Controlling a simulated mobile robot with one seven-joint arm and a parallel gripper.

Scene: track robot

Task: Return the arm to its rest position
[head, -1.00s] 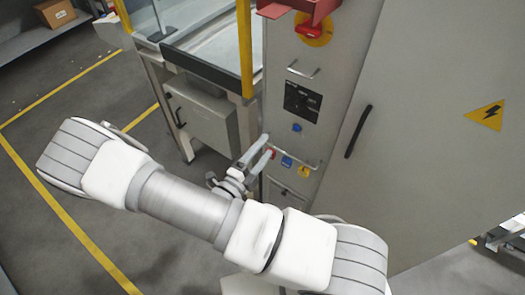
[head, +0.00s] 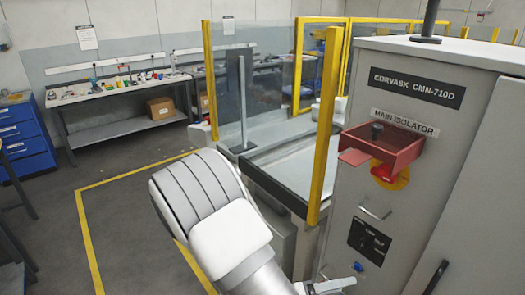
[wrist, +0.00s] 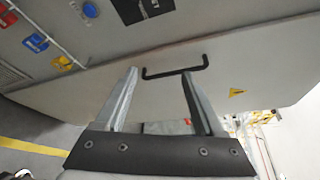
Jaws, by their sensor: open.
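My gripper (wrist: 158,76) is open in the wrist view, with its two fingers apart and nothing between them. Its fingers point toward the grey cabinet (wrist: 240,78) and its black door handle (wrist: 176,70); I cannot tell the exact gap. In the head view my white and grey arm rises from the bottom edge, in front of the cabinet (head: 455,150). Only a small part of what looks like the gripper end shows at the bottom edge there.
A red main isolator box (head: 385,145) juts from the cabinet. A yellow-framed guard (head: 323,140) and conveyor (head: 290,160) stand behind my arm. A workbench (head: 120,95) and blue drawers (head: 22,135) are at the back left. Open floor (head: 120,205) lies left.

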